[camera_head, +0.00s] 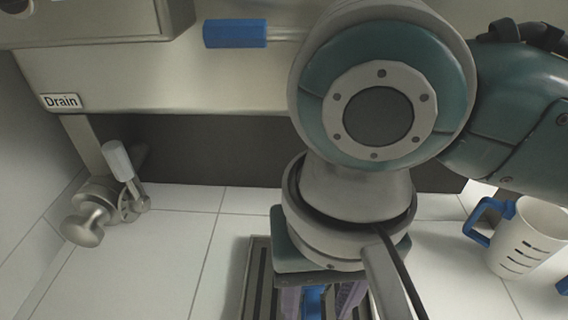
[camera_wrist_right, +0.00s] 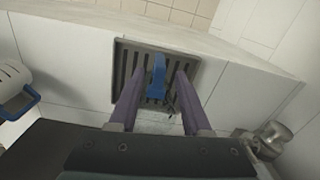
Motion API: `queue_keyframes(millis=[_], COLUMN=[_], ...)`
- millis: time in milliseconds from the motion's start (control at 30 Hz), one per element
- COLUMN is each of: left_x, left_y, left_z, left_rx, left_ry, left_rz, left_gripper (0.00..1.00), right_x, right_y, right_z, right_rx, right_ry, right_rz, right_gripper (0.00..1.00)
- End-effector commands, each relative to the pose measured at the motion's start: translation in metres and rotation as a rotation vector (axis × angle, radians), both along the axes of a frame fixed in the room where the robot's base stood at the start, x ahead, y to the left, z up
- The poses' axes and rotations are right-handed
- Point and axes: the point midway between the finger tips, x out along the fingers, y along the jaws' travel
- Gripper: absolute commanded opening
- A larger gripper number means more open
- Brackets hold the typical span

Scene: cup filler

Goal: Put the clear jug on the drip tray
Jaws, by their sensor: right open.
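The clear jug shows mainly as its blue handle (camera_wrist_right: 157,72) in the right wrist view. The see-through body is hard to make out. The handle also shows at the bottom of the head view (camera_head: 313,302). The jug appears to stand on the dark slotted drip tray (camera_wrist_right: 119,60), whose left edge shows in the head view (camera_head: 246,290); exact contact cannot be told. My right gripper (camera_wrist_right: 160,75) is open, its purple fingers on either side of the handle with gaps. My arm hides much of the tray. My left gripper is out of view.
A white jug with dark slits and a blue handle (camera_head: 532,238) stands at the right on the white tiles. A metal drain tap (camera_head: 108,205) sits at the left below the Drain label. A blue-gripped lever (camera_head: 235,33) juts from the machine. Tiles left of the tray are clear.

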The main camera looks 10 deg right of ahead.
Motion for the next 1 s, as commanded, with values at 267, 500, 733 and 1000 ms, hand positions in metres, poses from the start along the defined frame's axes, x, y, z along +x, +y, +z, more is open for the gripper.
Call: queue_keyframes(millis=[267, 500, 733, 1000], left_x=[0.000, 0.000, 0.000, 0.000], left_y=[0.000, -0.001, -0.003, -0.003], left_z=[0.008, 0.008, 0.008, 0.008], left_rx=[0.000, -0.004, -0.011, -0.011], left_ry=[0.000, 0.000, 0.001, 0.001], left_rz=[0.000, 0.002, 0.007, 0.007], left_gripper=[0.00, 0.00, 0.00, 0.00], right_x=[0.001, -0.016, -0.032, -0.068], right_y=[0.000, 0.022, 0.013, -0.084], right_z=[0.047, 0.046, 0.035, 0.017], right_rx=[0.003, 0.139, 0.287, 0.041], right_ry=[-0.001, -0.030, -0.230, -0.324], right_rz=[-0.001, 0.102, 0.216, 0.273], right_gripper=[0.48, 0.48, 0.48, 0.48])
